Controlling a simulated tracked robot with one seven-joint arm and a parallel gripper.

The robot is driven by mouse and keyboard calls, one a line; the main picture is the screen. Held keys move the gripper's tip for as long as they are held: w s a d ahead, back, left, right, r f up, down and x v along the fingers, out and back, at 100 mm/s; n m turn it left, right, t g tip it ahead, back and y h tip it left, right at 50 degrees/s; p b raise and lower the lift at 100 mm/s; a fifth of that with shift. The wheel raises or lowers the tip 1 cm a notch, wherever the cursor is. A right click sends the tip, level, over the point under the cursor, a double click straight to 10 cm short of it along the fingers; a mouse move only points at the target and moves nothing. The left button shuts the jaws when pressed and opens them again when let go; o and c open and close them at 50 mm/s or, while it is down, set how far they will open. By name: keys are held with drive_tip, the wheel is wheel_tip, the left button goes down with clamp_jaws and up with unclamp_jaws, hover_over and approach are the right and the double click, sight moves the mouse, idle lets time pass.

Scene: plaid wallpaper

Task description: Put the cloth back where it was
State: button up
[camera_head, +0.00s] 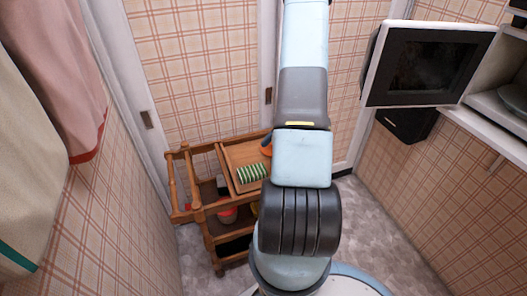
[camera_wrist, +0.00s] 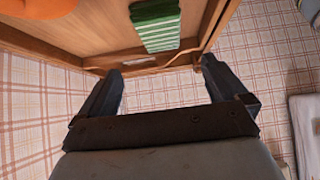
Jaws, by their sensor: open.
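A green and white striped cloth (camera_head: 251,172) lies on the top of a wooden trolley (camera_head: 172,178) in the head view. In the wrist view the cloth (camera_wrist: 156,24) is at the top middle, near the edge of the trolley's wooden top (camera_wrist: 62,27). My gripper (camera_wrist: 158,76) is open and empty in the wrist view, with its fingertips apart and appearing below the cloth in the picture. It is not touching the cloth as far as I can see. In the head view my arm hides part of the trolley, and the gripper cannot be made out.
An orange object (camera_wrist: 45,6) is on the trolley top beside the cloth. A red-and-white item (camera_head: 227,214) stands on a lower trolley shelf. Fabrics (camera_head: 70,60) hang at the left wall. An open appliance door (camera_head: 428,65) juts out at the right. Grey floor (camera_head: 385,225) is clear at right.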

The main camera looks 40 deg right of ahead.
drive_tip(key=w+d+r+m+t+h, duration=0.2)
drive_tip(key=w+r+t+h, duration=0.3)
drive_tip(key=w+r, duration=0.85)
drive_tip(key=a+r+m+t+h, duration=0.1)
drive_tip(key=a+r+m+h, duration=0.15)
drive_tip(key=r, duration=0.65)
drive_tip(key=a+r+m+h, duration=0.1)
drive_tip(key=r+m+h, duration=0.25)
drive_tip(key=r, duration=0.55)
drive_tip(key=s+a+r+m+h, duration=0.2)
drive_tip(key=s+a+r+m, duration=0.2)
drive_tip(key=s+a+r, duration=0.6)
drive_tip(key=s+a+m+g+y, duration=0.1)
drive_tip(key=s+a+y, duration=0.1)
drive_tip(key=s+a, duration=0.4)
drive_tip(key=s+a+r+m+g+y, duration=0.1)
drive_tip(key=s+a+y, duration=0.1)
drive_tip(key=s+a, duration=0.5)
drive_tip(key=s, duration=0.5)
drive_tip(key=shift+s+r+m+g, duration=0.2)
drive_tip(key=shift+r+m+g, duration=0.1)
drive_tip(key=shift+m+g, duration=0.1)
drive_tip(key=shift+c, duration=0.4)
